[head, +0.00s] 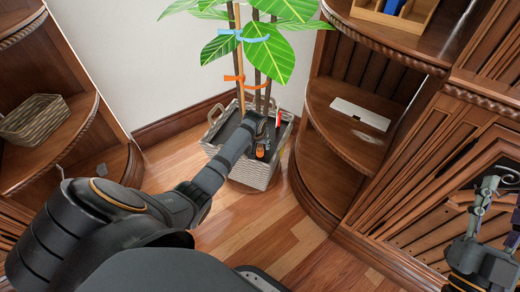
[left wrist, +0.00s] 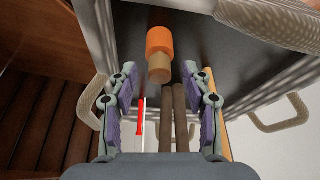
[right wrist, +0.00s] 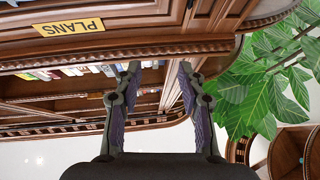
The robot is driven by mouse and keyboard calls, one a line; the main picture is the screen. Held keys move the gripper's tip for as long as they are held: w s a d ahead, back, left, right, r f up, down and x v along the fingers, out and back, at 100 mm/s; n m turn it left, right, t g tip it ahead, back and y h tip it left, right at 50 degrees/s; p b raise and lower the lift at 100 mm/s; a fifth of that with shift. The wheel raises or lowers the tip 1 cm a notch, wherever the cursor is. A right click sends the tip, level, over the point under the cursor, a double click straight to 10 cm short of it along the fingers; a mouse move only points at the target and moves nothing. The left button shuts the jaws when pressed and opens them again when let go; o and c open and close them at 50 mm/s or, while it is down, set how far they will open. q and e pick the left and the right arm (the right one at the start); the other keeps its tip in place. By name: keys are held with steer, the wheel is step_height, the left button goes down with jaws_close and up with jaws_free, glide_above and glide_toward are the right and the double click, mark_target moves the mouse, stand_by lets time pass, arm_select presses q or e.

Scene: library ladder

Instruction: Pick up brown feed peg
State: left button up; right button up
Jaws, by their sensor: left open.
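A peg with an orange upper part and a tan-brown lower part (left wrist: 159,66) stands in the dark planter soil. Its orange part also shows in the head view (head: 260,151). My left gripper (left wrist: 165,85) is open and empty over the planter, with the peg beyond and between its fingertips, apart from them. In the head view my left gripper (head: 260,128) is partly hidden by my arm. A red-topped white peg (left wrist: 141,120) is nearer the left finger. My right gripper (right wrist: 158,68) is open and empty, away at the right in the head view (head: 495,205).
The woven planter (head: 255,175) has loop handles and holds a plant with several stems (left wrist: 180,115) and a stake, close to my left fingers. Curved wooden shelves (head: 335,135) stand right, one bearing a white box (head: 360,114). A basket (head: 35,120) sits left. The front floor is clear.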

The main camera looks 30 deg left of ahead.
arm_select(q)
steer(key=shift+f, duration=0.1)
steer(key=c, duration=0.8)
arm_select(e)
steer(key=shift+s+r, duration=0.25)
steer(key=shift+r, duration=0.2)
arm_select(q)
steer(key=shift+c, duration=0.2)
